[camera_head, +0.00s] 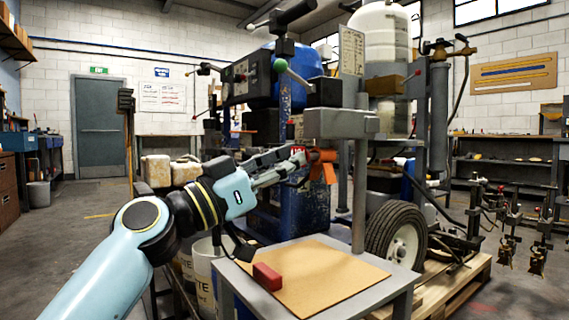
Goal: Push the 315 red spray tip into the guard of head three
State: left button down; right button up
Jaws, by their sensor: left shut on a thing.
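My left gripper (297,163) reaches in from the left over the small table and is shut on a small red piece (299,150), which looks like the red spray tip. The fingers hide most of it. An orange piece (323,166) with a hanging flap is right beside the fingertips, in front of the grey post; I cannot tell whether they touch. Several spray heads with yellowish guards (536,262) hang at the far right, well away from my gripper. Which one is head three I cannot tell. My right gripper is not in view.
A red block (267,277) lies on a brown board (330,278) on the grey table below my gripper. The grey post (360,195) rises behind the board. The striper's wheel (397,235) and a wooden pallet (462,287) are between the table and the hanging heads.

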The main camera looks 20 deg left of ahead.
pick_arm(q)
jog(key=shift+w+d, duration=0.55)
jog(key=shift+w, duration=0.15)
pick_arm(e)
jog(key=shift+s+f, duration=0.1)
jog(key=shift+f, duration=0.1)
pick_arm(q)
jog(key=c, duration=1)
grip_release()
jog(key=b+v, duration=0.4)
jog(key=v, duration=0.3)
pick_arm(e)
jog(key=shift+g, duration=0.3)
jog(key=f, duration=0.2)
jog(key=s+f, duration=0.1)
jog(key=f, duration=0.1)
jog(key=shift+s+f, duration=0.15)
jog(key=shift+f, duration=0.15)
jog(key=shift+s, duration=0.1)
